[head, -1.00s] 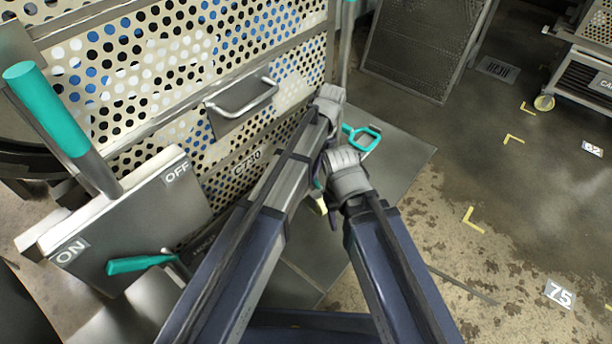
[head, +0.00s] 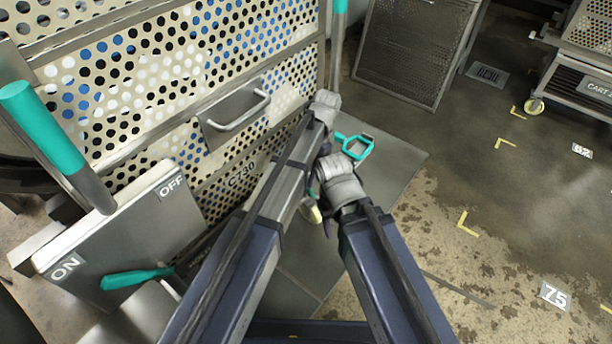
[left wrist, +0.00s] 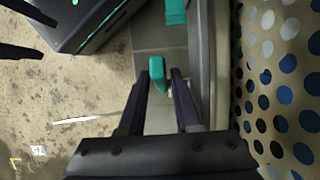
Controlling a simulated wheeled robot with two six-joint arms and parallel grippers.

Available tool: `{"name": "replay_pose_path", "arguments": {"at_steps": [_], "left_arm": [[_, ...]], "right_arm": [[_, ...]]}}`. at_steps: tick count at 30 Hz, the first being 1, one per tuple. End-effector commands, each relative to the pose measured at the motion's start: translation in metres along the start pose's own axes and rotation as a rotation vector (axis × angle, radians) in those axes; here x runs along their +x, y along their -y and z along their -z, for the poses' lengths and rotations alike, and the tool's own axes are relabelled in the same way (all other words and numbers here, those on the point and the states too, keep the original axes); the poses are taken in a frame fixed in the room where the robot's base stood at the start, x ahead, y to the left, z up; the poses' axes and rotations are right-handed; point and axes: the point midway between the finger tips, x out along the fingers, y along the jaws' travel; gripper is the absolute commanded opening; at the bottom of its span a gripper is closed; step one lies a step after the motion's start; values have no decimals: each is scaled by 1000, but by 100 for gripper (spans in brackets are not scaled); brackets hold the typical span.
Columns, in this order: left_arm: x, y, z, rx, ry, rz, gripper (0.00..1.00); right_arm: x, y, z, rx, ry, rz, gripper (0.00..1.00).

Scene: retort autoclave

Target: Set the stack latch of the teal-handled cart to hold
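The perforated cart C730 (head: 243,172) fills the upper left of the head view. A teal loop handle (head: 356,147) sits low beside its right end, just past my grippers. My left gripper (head: 326,100) reaches along the cart's face; its fingers are hidden in the head view. In the left wrist view the left gripper (left wrist: 163,82) is open, with a small teal handle (left wrist: 157,76) beyond and between its fingertips, apparently untouched. My right gripper (head: 340,178) is close beside the left arm. Two separated dark fingers at the wrist view's upper left look like its own. No hold marking is legible.
A metal pull handle (head: 240,112) projects from the cart. Another cart (head: 590,85) stands far right.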

Motion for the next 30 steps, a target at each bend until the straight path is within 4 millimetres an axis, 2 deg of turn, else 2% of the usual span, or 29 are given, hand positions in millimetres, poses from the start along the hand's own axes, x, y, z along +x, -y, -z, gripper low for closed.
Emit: {"name": "replay_pose_path", "arguments": {"at_steps": [9, 15, 26, 30], "left_arm": [[-46, 0, -1, 1, 0, 0, 32], [-68, 0, 0, 1, 0, 0, 32], [-70, 0, 0, 0, 0, 0, 31], [-78, -1, -6, -3, -5, 1, 16]], "right_arm": [[-43, -3, -3, 2, 0, 6, 50], [-63, -5, -4, 3, 1, 10, 50], [-65, -4, -4, 3, 1, 11, 50], [-75, -6, -4, 2, 1, 11, 50]]}}
